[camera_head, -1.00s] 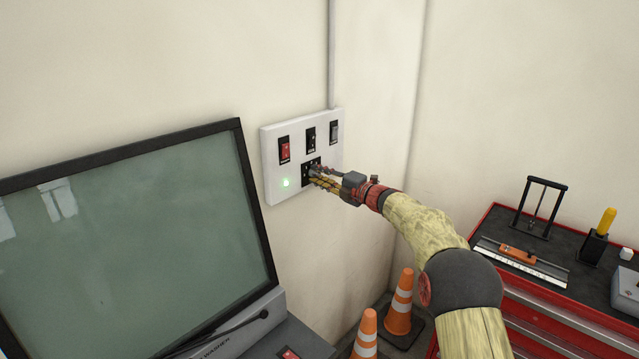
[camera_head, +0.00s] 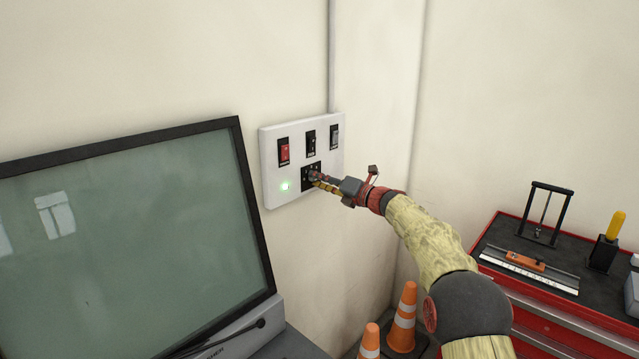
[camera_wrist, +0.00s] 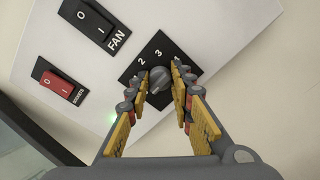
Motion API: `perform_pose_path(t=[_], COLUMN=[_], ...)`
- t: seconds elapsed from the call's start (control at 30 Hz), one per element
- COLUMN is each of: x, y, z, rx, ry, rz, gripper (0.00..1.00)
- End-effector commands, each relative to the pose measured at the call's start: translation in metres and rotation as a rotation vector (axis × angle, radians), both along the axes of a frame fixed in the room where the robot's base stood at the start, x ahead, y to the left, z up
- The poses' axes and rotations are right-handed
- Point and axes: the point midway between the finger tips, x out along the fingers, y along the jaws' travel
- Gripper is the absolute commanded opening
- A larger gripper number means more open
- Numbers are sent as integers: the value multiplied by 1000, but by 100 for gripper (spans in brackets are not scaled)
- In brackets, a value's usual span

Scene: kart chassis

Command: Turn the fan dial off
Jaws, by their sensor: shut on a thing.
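The fan dial (camera_wrist: 159,84) is a grey round knob on a black square plate marked with numbers, of which 2 and 3 show. In the head view the dial's black plate (camera_head: 306,184) is at the bottom middle of a white wall panel (camera_head: 270,162). My gripper (camera_wrist: 158,88) has a finger on either side of the knob and is shut on it. It also shows in the head view (camera_head: 316,177), reaching the panel from the right. The gripper hides part of the knob and plate. A green light (camera_head: 284,186) glows on the panel.
The panel also has a red switch (camera_head: 284,151), a black switch (camera_head: 311,141) marked FAN in the wrist view (camera_wrist: 91,20), and a grey switch (camera_head: 334,136). A large screen (camera_head: 130,240) is left. Orange cones (camera_head: 404,318) and a red tool cabinet (camera_head: 545,330) are right.

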Motion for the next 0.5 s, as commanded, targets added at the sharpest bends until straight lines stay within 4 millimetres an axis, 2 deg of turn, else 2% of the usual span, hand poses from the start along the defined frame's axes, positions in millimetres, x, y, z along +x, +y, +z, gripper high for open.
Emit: perform_pose_path(t=[0.03,0.47,0.5], x=[0,0,0], y=[0,0,0], z=[-7,-8,-8], rx=[-7,-12,-12], ry=[4,-2,-2], rz=[1,2,2], gripper=[0,0,24])
